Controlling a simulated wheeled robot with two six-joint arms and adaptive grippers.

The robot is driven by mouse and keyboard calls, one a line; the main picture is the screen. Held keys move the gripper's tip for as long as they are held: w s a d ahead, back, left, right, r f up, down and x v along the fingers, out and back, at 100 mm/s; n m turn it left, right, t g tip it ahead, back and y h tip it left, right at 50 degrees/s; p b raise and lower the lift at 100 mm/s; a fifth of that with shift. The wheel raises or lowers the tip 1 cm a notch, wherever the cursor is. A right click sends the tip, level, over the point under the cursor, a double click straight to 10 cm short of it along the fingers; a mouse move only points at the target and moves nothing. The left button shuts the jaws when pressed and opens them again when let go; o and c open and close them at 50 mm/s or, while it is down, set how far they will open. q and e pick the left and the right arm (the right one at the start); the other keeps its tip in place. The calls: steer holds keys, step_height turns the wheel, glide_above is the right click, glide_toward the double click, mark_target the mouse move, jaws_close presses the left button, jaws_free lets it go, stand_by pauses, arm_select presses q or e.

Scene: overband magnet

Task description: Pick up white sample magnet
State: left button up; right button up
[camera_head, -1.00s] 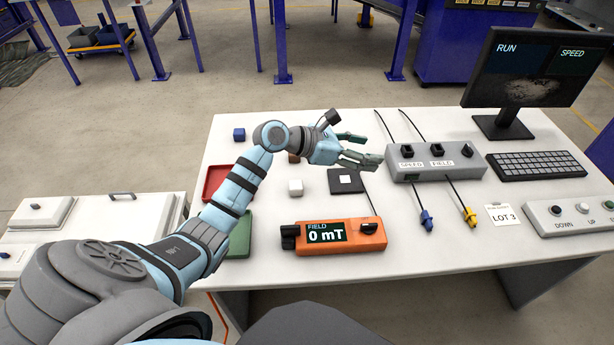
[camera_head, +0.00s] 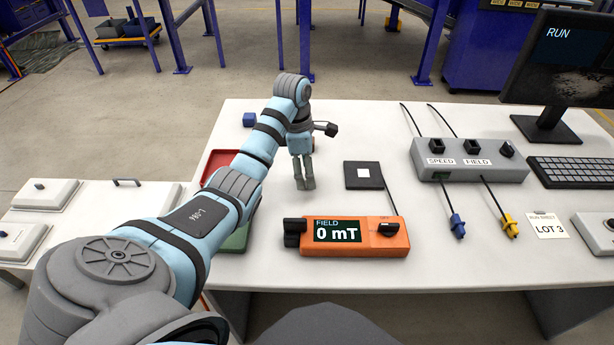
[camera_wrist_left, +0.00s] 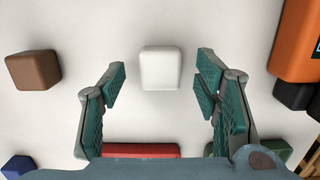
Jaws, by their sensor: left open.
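The white sample magnet (camera_wrist_left: 160,68) is a small white block on the white table, seen in the left wrist view between and just beyond my fingertips. My left gripper (camera_wrist_left: 160,85) is open and empty, with a finger on either side of the block's line and no contact visible. In the head view my left gripper (camera_head: 304,184) points down over the table, left of the black pad (camera_head: 363,181). The white magnet is hidden behind the gripper in that view. My right gripper does not show.
A brown block (camera_wrist_left: 33,70) and a blue block (camera_head: 250,119) lie nearby. A red tray (camera_head: 217,163) and a green tray (camera_head: 236,238) are partly behind my arm. The orange field meter (camera_head: 355,237) stands in front, and the grey control box (camera_head: 470,160) to the right.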

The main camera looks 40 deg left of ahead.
arm_select(q)
step_height(320, 180, down, 2)
steer(key=shift+d, duration=0.15)
steer(key=c, duration=1.3)
steer(key=shift+o, duration=0.2)
steer(key=shift+r, duration=0.1)
